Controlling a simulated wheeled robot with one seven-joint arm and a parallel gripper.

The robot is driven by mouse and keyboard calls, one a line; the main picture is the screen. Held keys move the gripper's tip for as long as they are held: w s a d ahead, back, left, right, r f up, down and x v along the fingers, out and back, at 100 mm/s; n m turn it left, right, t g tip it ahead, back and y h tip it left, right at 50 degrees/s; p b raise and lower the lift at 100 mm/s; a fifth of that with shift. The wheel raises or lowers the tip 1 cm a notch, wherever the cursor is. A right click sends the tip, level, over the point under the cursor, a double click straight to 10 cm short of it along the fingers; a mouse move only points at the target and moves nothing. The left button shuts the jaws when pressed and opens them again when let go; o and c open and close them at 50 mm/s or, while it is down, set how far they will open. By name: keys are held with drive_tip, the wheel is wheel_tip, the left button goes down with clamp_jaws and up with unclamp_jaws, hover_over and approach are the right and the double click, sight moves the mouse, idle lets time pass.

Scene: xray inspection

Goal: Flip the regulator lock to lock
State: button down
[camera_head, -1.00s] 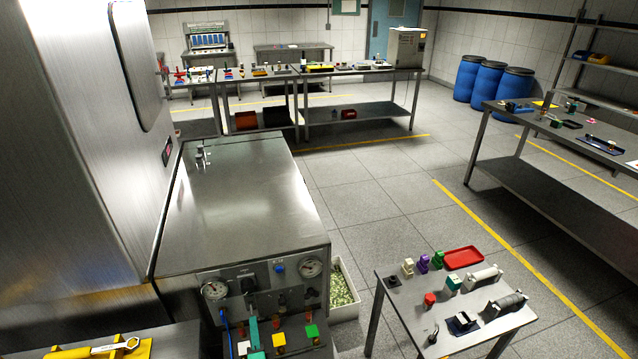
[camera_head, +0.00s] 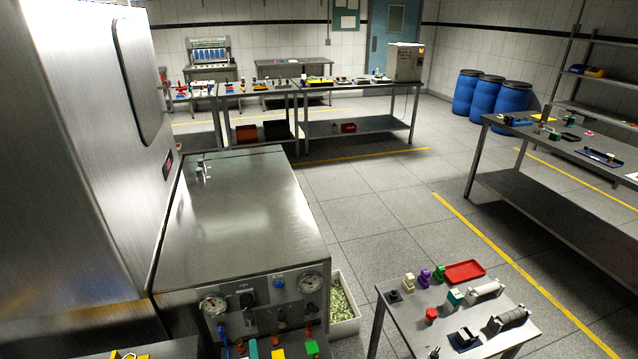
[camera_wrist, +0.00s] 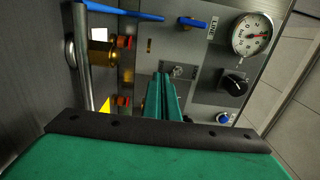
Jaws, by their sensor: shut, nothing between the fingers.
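My gripper (camera_wrist: 161,84) has green fingers, which lie side by side and are shut with nothing between them. The tips are in front of the grey control panel (camera_wrist: 205,55), close to a small metal fitting (camera_wrist: 181,72); I cannot tell whether they touch it. A black knob (camera_wrist: 235,82) is to the right of the tips, with a round gauge (camera_wrist: 252,36) above it and a blue button (camera_wrist: 224,118) below. A blue lever (camera_wrist: 193,22) sits above the tips. No part is clearly readable as the regulator lock. In the head view the knob (camera_head: 248,299) shows on the machine's front.
A metal pipe (camera_wrist: 82,55) and a brass fitting (camera_wrist: 100,54) stand left of the fingers. A small table (camera_head: 395,325) with several parts is right of the machine (camera_head: 245,215), with a white bin (camera_head: 345,322) between them.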

drive_tip(key=shift+v, duration=2.05)
drive_tip(key=shift+f, duration=0.15)
drive_tip(key=shift+s+d+f, duration=0.1)
drive_tip(key=shift+s, duration=0.05)
drive_tip(key=s+d+n, duration=0.1)
drive_tip(key=s+d, duration=0.1)
drive_tip(key=s, duration=0.2)
drive_tip(key=s+d+n+h, duration=0.1)
drive_tip(key=s+d, duration=0.1)
drive_tip(key=s, duration=0.2)
drive_tip(key=s+d+f+n, duration=0.1)
drive_tip(key=s+d, duration=0.2)
drive_tip(key=s, duration=0.1)
drive_tip(key=shift+s+g, duration=0.25)
drive_tip(key=shift+g, duration=0.05)
drive_tip(key=s+d+r+n+h, duration=0.1)
drive_tip(key=s+d+r+n, duration=0.2)
drive_tip(key=s+r, duration=0.3)
drive_tip(key=s+d+r+n+g+h, duration=0.1)
drive_tip(key=s+d+r+n, duration=0.3)
drive_tip(key=s, duration=0.8)
drive_tip(key=s+d+r+n+h, duration=0.2)
drive_tip(key=s+d+r+n, duration=0.2)
drive_tip(key=s+r, duration=0.3)
drive_tip(key=s, duration=0.3)
drive_tip(key=shift+d+r+n, duration=0.25)
drive_tip(key=shift+r+n, duration=0.1)
drive_tip(key=shift+n, duration=0.05)
